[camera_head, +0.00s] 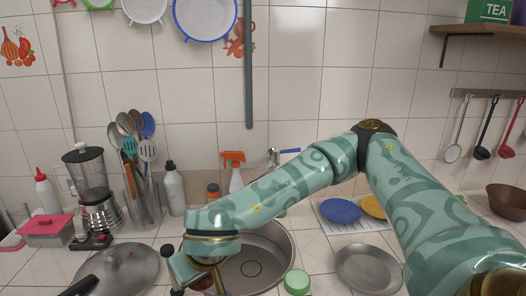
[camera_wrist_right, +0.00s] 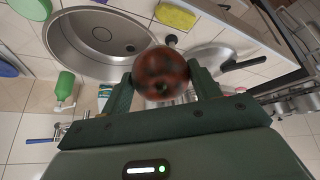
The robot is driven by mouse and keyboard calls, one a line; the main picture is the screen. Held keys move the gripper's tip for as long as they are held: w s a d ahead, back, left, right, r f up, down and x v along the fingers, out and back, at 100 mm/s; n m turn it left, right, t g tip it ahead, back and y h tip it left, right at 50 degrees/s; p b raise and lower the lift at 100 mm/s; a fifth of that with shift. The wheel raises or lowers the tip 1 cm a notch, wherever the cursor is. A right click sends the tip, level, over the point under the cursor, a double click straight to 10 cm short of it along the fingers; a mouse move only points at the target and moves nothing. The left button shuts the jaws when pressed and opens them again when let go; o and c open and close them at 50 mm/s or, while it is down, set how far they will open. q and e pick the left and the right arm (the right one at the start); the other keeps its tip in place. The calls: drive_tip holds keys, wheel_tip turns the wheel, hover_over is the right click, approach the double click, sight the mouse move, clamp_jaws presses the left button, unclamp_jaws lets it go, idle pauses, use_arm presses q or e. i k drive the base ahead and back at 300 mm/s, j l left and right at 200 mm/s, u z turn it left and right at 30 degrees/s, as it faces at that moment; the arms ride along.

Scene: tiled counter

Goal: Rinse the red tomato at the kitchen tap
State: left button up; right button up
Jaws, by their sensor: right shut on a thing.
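My right gripper (camera_wrist_right: 161,92) is shut on the red tomato (camera_wrist_right: 160,74), which is dark and round between its two fingers in the right wrist view. In the head view this gripper (camera_head: 200,279) is at the lower middle, over the left side of the round metal sink (camera_head: 278,240). The tomato cannot be made out clearly there. The sink (camera_wrist_right: 62,38) also shows at upper left in the right wrist view. The kitchen tap (camera_head: 273,156), with a blue part beside it, is behind the sink and mostly hidden by my right arm. My left gripper is not in view.
A metal plate (camera_head: 367,268) and a rack with blue plate (camera_head: 340,210) are right.

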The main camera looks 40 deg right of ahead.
sight(275, 152)
drive_tip(key=z, duration=1.55)
drive_tip(key=j+z, duration=0.15)
drive_tip(key=z, duration=0.25)
drive_tip(key=k+j+z, duration=0.1)
drive_tip(key=z, duration=0.35)
drive_tip(key=j+z, duration=0.15)
drive_tip(key=z, duration=0.25)
drive_tip(key=k+z, duration=0.15)
drive_tip(key=z, duration=0.3)
drive_tip(key=k+j+z, duration=0.1)
drive_tip(key=z, duration=0.3)
drive_tip(key=k+j, duration=0.1)
drive_tip(key=k, duration=0.3)
drive_tip(key=z, duration=0.05)
